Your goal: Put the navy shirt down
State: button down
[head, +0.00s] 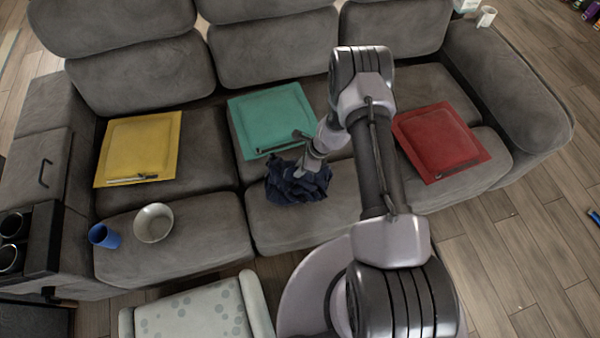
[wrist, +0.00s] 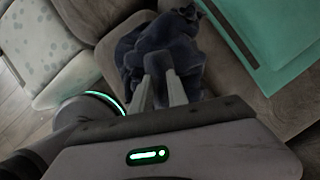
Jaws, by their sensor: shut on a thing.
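The navy shirt (head: 297,184) is a dark crumpled bundle at the middle seat of the grey sofa, in front of the teal square. My gripper (head: 312,162) is shut on the shirt from above. In the wrist view the shirt (wrist: 160,55) bunches around and beyond the two fingertips (wrist: 162,85). The shirt is over the seat cushion; I cannot tell whether its underside touches the cushion fully. Part of the fingers is hidden by the cloth.
A yellow square (head: 140,145), a teal square (head: 268,115) and a red square (head: 440,140) lie on the grey sofa (head: 185,255). A bowl (head: 153,223) and a blue cup (head: 104,236) stand on the left seat. A spotted pale footstool (head: 195,312) stands in front.

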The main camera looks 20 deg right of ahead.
notch_tip(320, 180, down, 3)
jog(key=shift+f+b, duration=0.2)
jog(key=shift+b, duration=0.45)
jog(key=shift+r, duration=0.2)
jog(key=c, duration=1.7)
grip_release()
jog(key=shift+f, duration=0.2)
jog(key=shift+c, duration=0.2)
jog(key=o, duration=0.4)
jog(key=shift+o, duration=0.2)
jog(key=shift+r, duration=0.15)
